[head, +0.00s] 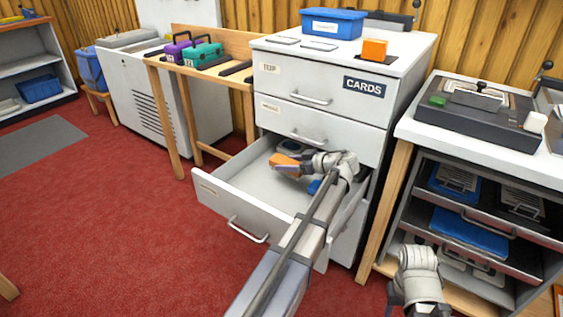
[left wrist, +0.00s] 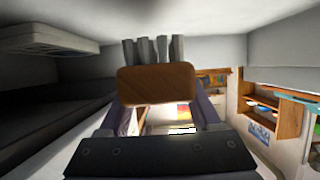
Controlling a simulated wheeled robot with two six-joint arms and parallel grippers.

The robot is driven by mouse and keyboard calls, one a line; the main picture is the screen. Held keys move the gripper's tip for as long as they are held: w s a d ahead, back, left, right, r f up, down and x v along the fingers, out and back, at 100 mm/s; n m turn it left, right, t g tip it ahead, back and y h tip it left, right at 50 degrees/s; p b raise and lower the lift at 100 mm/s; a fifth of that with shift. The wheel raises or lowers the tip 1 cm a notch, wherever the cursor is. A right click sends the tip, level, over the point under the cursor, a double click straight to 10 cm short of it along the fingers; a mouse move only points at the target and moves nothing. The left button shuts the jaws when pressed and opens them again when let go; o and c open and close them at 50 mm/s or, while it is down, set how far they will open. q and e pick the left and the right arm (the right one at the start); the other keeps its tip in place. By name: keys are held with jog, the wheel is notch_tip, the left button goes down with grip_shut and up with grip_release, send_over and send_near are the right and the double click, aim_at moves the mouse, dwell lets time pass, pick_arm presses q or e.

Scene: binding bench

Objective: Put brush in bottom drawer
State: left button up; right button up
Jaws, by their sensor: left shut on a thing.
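The brush (left wrist: 157,84) has a brown wooden block and grey bristles. In the left wrist view it sits between the fingers of my left gripper, bristles pointing up in the picture. In the head view the orange-brown block of the brush (head: 284,160) shows at the end of my left arm. My left gripper (head: 297,163) is shut on it, over the inside of the pulled-out bottom drawer (head: 215,190). I cannot tell whether the brush touches the drawer floor. Of my right arm only a wrist part shows at the lower right; its fingers are not visible.
A blue item (head: 314,187) and a dark item (head: 290,146) lie in the open drawer. The top and middle drawers are shut. A blue bin (head: 333,23) and an orange block (head: 374,49) stand on the cabinet. A shelved bench (head: 405,130) stands to the right.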

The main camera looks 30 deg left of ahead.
aim_at(285, 157)
pick_arm(q)
jog(key=a, duration=0.1)
jog(key=w+a, duration=0.2)
jog(key=shift+a, duration=0.25)
jog(key=shift+s+f+b, duration=0.15)
jog(key=shift+f+b, duration=0.55)
jog(key=shift+b, duration=0.05)
jog(key=shift+r, duration=0.1)
jog(key=shift+d+f+b, duration=0.1)
jog(key=shift+f+b, duration=0.2)
jog(key=shift+f, duration=0.05)
jog(key=shift+s+f, duration=0.1)
jog(key=shift+f, duration=0.1)
jog(key=o, duration=1.5)
jog(key=shift+c, duration=0.2)
